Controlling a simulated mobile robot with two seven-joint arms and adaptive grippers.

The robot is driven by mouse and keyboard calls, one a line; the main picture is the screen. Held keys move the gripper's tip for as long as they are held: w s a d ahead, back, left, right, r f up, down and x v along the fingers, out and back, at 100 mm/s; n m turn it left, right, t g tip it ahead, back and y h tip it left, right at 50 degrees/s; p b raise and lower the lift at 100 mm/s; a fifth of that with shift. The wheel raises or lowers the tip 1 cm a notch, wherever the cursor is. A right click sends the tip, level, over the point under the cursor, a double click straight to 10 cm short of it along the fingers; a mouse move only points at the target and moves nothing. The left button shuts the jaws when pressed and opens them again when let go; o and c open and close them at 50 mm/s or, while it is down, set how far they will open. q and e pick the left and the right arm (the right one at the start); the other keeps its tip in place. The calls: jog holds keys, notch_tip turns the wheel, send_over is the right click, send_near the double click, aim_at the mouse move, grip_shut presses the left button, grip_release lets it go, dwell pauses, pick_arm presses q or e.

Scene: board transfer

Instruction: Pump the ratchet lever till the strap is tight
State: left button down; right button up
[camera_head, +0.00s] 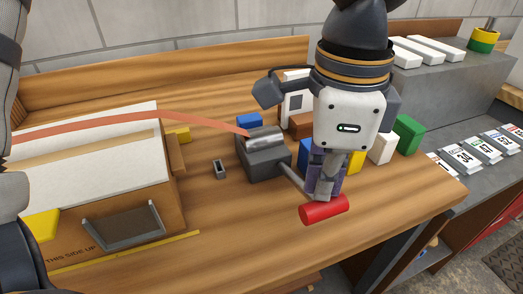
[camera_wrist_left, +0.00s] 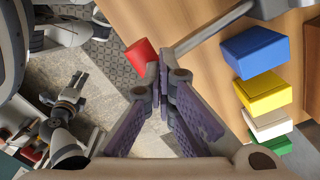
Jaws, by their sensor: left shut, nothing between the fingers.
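The ratchet (camera_head: 264,160) is a dark grey block with a silver drum on the wooden bench. Its grey lever (camera_head: 290,181) slopes toward the front edge and ends in a red handle (camera_head: 323,210). The orange-red strap (camera_head: 120,117) runs from the left over a carton to the drum, bowed above the carton. My left gripper (camera_head: 322,192) points down, shut and empty, right behind the red handle; I cannot tell if it touches. In the left wrist view, the closed fingertips (camera_wrist_left: 164,72) are beside the red handle (camera_wrist_left: 140,52) and lever (camera_wrist_left: 207,30).
The carton (camera_head: 150,220) stands at the left of the bench. A small grey part (camera_head: 219,169) lies between carton and ratchet. Coloured blocks, including green (camera_head: 408,134) and white (camera_head: 381,148), stand behind my left gripper. Bare wood lies in front of the ratchet.

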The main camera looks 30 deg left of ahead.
pick_arm(q)
notch_tip(320, 180, up, 8)
jog(key=shift+f, duration=0.2)
dwell(0.9)
